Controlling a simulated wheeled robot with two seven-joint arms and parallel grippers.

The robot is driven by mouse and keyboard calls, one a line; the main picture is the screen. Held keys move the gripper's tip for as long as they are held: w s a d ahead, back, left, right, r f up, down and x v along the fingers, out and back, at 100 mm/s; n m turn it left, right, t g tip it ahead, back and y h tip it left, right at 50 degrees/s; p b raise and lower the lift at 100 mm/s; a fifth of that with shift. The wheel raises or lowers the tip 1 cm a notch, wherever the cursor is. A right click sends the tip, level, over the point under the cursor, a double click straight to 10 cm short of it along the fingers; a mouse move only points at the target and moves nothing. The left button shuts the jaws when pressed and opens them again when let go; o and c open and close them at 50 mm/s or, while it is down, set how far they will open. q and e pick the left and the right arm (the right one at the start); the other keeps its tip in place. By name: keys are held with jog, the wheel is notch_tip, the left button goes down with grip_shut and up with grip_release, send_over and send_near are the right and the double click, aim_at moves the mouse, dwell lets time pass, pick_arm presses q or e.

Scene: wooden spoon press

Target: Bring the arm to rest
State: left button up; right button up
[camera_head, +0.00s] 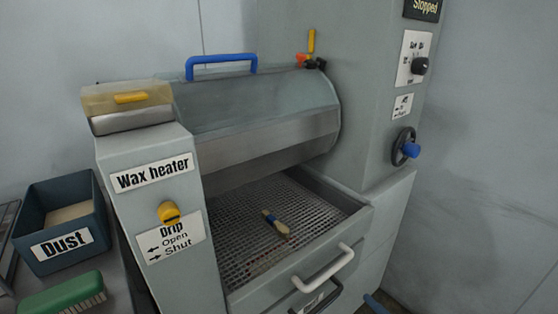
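Neither of my grippers nor my arms shows clearly in the head view. The press stands in the middle, with a rounded grey hood (262,110) that has a blue handle (221,61) on top. Below the hood a drawer (358,207) with a mesh floor is pulled out. The drawer front has a white handle (323,270).
A dark blue bin (88,258) labelled Dust and a green brush (62,294) are at the left. A wax heater (128,108) carries a yellow drip knob (168,212). A control column with a blue-knobbed handwheel (405,147) rises at the right; its display reads Stopped.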

jog(key=s+d+f+m+g+h, duration=0.25)
jog(key=s+f+m, duration=0.4)
jog(key=f, duration=0.45)
jog(key=s+d+f+m+g+h, duration=0.1)
jog(key=s+f+m+g+h, duration=0.35)
jog(key=s+f, duration=0.5)
jog(key=s+a+f+m+g, duration=0.2)
jog(key=s+f+m+g, duration=0.15)
jog(key=s+f, duration=0.45)
jog(key=s+a+f+m+g, duration=0.2)
jog(key=s+a+m+g, duration=0.15)
jog(key=s, duration=0.75)
pick_arm(q)
notch_tip(320, 180, up, 14)
jog(key=p, duration=1.3)
jog(key=shift+f, duration=0.25)
pick_arm(e)
notch_tip(320, 180, up, 14)
jog(key=shift+s+n+t, duration=0.2)
jog(key=shift+n+t, duration=0.1)
pick_arm(q)
jog(key=shift+p, duration=0.3)
jog(key=shift+o, duration=0.2)
pick_arm(e)
jog(key=shift+d, duration=0.15)
